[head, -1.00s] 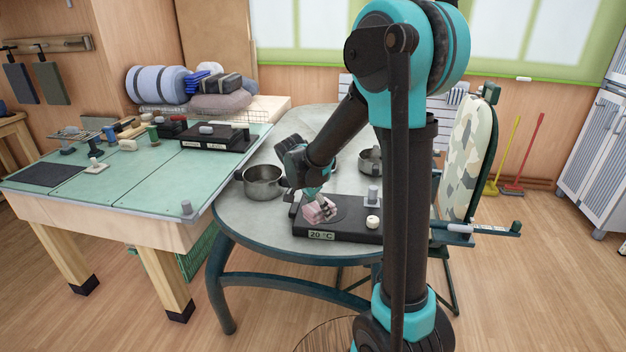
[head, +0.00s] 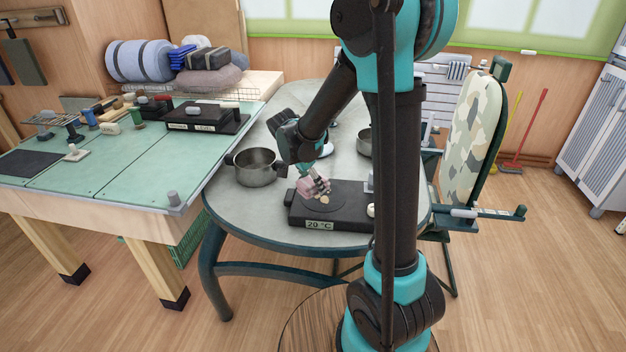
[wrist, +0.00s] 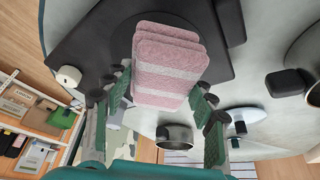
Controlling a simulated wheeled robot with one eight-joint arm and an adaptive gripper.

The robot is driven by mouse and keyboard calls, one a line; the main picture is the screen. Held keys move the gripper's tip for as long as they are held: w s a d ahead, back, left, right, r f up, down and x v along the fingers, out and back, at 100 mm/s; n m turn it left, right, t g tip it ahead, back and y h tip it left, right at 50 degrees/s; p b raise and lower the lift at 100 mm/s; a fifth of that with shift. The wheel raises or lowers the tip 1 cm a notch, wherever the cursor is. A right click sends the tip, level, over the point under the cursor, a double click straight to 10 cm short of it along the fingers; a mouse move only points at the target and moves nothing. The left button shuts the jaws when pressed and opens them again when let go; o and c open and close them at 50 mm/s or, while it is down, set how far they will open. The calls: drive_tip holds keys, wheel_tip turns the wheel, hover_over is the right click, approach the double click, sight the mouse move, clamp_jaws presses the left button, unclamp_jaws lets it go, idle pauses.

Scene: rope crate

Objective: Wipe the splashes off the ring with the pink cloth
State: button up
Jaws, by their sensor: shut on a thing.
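The pink cloth (head: 306,187), a folded pad with a paler stripe, is on the left part of the round dark ring (head: 338,202) of the black hot plate (head: 345,219). A tan splash (head: 325,199) shows on the ring just right of the cloth. My gripper (head: 318,185) is shut on the cloth from above.
A grey pot (head: 257,168) stands left of the hot plate, and another pot (head: 365,142) is behind it. A cream knob (head: 371,210) is at the plate's right front. The green workbench (head: 100,180) is at the left, and a camouflage-patterned board (head: 474,140) stands at the right.

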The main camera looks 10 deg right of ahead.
sight(322, 197)
drive_tip(key=shift+f, duration=1.85)
drive_tip(key=shift+f, duration=0.65)
drive_tip(key=shift+w+d+r, duration=0.1)
drive_tip(key=shift+w+d, duration=0.25)
drive_tip(key=shift+d, duration=0.3)
drive_tip(key=shift+w+d+f, duration=0.1)
drive_tip(key=shift+w+d, duration=0.3)
drive_tip(key=shift+d, duration=0.2)
drive_tip(key=shift+w+d+r, duration=0.1)
drive_tip(key=shift+w+d, duration=0.25)
drive_tip(key=shift+d, duration=0.3)
drive_tip(key=shift+d, duration=0.1)
drive_tip(key=shift+w+d, duration=0.5)
drive_tip(key=shift+d, duration=0.35)
drive_tip(key=shift+w+d, duration=0.45)
drive_tip(key=shift+d, duration=0.4)
drive_tip(key=shift+s+a, duration=0.35)
drive_tip(key=shift+a, duration=0.3)
drive_tip(key=shift+s+a, duration=0.4)
drive_tip(key=shift+a, duration=0.25)
drive_tip(key=shift+s+a, duration=0.35)
drive_tip(key=shift+a, duration=0.3)
